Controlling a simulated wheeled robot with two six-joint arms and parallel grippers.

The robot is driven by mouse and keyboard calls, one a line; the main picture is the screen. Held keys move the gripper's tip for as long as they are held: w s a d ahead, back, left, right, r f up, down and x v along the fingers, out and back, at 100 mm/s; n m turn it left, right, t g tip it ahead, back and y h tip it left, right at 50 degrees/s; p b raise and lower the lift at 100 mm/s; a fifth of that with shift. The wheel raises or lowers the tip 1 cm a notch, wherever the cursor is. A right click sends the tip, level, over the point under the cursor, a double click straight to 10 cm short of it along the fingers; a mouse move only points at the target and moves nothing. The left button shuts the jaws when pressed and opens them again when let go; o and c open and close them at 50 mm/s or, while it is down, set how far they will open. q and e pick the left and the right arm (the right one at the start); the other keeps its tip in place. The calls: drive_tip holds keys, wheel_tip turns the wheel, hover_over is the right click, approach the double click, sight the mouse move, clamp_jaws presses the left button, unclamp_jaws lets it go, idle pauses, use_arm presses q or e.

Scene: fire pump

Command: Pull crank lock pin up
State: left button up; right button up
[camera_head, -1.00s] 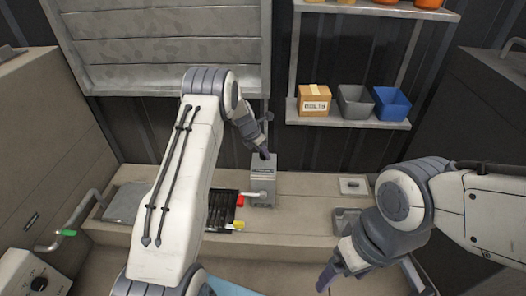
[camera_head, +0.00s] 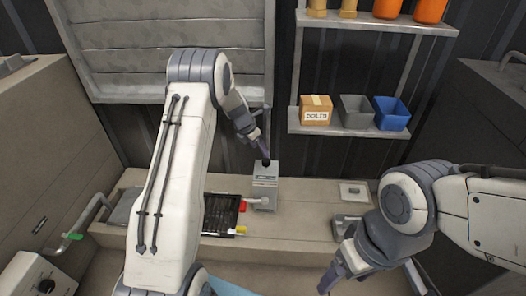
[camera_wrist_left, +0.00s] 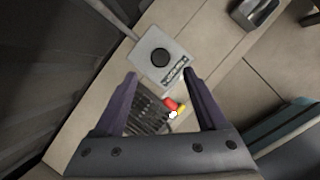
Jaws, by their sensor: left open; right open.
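A grey box-shaped pump housing (camera_head: 265,188) stands on the bench at centre. A round black knob (camera_wrist_left: 161,57), which seems to be the lock pin, sits on its top face; in the head view the knob (camera_head: 266,163) shows just under the fingers. A pale crank arm (camera_head: 254,201) juts from the housing's left side. My left gripper (camera_head: 264,150) is above the housing, pointing down. In the left wrist view its purple fingers (camera_wrist_left: 159,75) are spread and empty, with the knob ahead between their lines. My right gripper (camera_head: 328,281) is low at the front right, apart from the housing.
A black grate (camera_head: 219,215) with red and yellow parts beside it lies left of the housing. A shelf above right holds a cardboard box (camera_head: 316,110), a grey bin (camera_head: 356,111) and a blue bin (camera_head: 391,113). A grey tray (camera_head: 346,228) is on the bench at right.

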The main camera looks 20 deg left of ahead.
use_arm(q)
drive_tip(key=v, duration=0.2)
drive_tip(key=shift+s+r, duration=0.1)
drive_tip(key=shift+r, duration=0.2)
drive_tip(key=s+d+r+m+g, duration=0.1)
drive_tip(key=s+d+r+m, duration=0.5)
drive_tip(key=s+d+m, duration=0.4)
drive_tip(key=s+d+r+m+g, duration=0.1)
drive_tip(key=s+d+r+m, duration=0.6)
drive_tip(key=d, duration=0.4)
drive_tip(key=s+d+r+m+g+y, duration=0.1)
drive_tip(key=s+d+r+m+g, duration=0.1)
drive_tip(key=s+m, duration=1.9)
drive_tip(key=s+r+p, duration=0.1)
drive_tip(key=r+p, duration=1.5)
drive_tip(key=s+r+p, duration=0.2)
drive_tip(key=r+p, duration=1.4)
drive_tip(key=p, duration=0.1)
drive_tip(key=shift+s+a+n, duration=0.15)
drive_tip(key=shift+s+n, duration=0.1)
drive_tip(key=shift+n, duration=0.05)
